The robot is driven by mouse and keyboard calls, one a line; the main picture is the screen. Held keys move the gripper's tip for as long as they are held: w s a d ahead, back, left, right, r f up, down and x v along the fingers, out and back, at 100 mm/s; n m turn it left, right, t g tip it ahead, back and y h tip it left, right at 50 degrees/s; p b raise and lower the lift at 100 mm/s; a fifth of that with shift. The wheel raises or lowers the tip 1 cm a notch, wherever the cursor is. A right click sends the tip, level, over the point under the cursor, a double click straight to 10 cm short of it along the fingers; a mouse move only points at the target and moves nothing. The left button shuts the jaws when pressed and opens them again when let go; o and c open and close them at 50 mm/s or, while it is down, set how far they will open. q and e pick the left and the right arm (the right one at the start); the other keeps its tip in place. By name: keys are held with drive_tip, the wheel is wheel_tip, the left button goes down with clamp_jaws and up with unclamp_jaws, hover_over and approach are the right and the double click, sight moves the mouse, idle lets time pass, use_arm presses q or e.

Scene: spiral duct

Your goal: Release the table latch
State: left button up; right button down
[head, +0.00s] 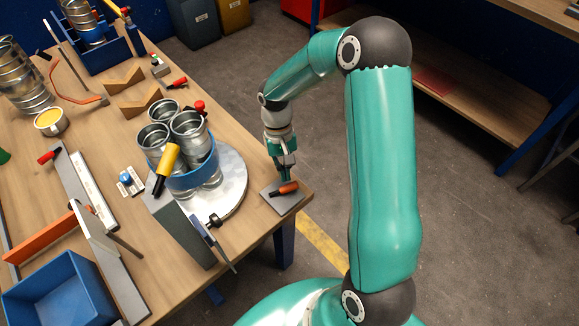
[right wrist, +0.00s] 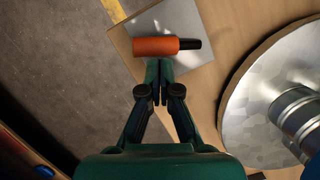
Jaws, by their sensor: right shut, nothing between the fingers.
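The table latch is an orange handle (head: 289,188) with a dark end, on a grey metal plate (head: 282,205) at the table's near right corner. In the right wrist view the orange handle (right wrist: 156,47) lies across the picture just beyond my fingertips, on the pale plate (right wrist: 190,18). My right gripper (head: 284,179) points down at the plate, its fingers beside the handle. In the right wrist view my right gripper (right wrist: 160,98) is shut, with nothing between the fingers. Whether the fingertips touch the handle I cannot tell. My left gripper is not in view.
A round metal turntable (head: 235,185) carries several metal duct pieces (head: 189,128) in a blue band, just left of my right gripper. A yellow-handled tool (head: 166,165) stands before them. A blue bin (head: 60,292) is at the front left. Open floor lies right of the table.

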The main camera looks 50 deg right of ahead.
use_arm(q)
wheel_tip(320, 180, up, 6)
drive_tip(key=p, duration=0.5)
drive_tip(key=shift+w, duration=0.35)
use_arm(e)
drive_tip(key=v, duration=0.8)
drive_tip(key=shift+d+r, duration=0.25)
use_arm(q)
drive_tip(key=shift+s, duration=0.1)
